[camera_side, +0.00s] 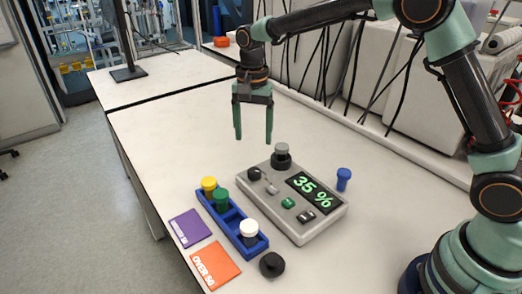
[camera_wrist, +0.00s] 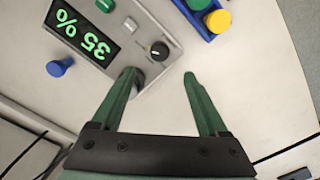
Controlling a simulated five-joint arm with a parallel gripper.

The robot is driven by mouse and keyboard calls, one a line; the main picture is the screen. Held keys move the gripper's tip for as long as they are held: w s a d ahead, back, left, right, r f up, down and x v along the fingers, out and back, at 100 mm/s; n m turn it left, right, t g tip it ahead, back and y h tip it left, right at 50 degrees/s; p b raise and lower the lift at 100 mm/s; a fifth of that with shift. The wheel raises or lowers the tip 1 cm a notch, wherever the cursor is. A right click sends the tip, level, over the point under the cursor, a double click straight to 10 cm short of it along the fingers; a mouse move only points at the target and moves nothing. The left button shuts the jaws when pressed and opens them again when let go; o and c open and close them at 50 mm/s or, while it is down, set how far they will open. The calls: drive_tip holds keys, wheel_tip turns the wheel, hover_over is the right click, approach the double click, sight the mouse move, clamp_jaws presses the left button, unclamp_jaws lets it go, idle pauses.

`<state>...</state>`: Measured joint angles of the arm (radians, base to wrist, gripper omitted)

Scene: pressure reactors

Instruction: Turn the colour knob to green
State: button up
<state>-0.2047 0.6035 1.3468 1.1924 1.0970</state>
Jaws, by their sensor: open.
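A grey control box (camera_side: 300,225) lies on the table with a lit display (camera_side: 314,190) reading 35 % in green. A small black knob (camera_side: 254,173) with a light pointer mark sits on its left far corner; it also shows in the wrist view (camera_wrist: 159,50). A larger grey-topped knob (camera_side: 282,149) stands at the box's far end. No colour marks are readable around either knob, so I cannot tell which is the colour knob. My gripper (camera_side: 253,138) is open and empty, pointing down above the table beyond the box. In the wrist view its left finger covers the box's corner.
A blue rack (camera_side: 232,228) beside the box holds yellow (camera_side: 209,185), green (camera_side: 221,196) and white (camera_side: 248,229) capped pieces. A blue piece (camera_side: 344,178) and a black one (camera_side: 271,265) stand loose. Purple (camera_side: 190,228) and orange (camera_side: 215,265) cards lie left.

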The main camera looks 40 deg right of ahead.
sight(254, 170)
wheel_tip(254, 170, down, 11)
drive_tip(key=shift+r, duration=0.1)
idle(0.3)
clamp_jaws()
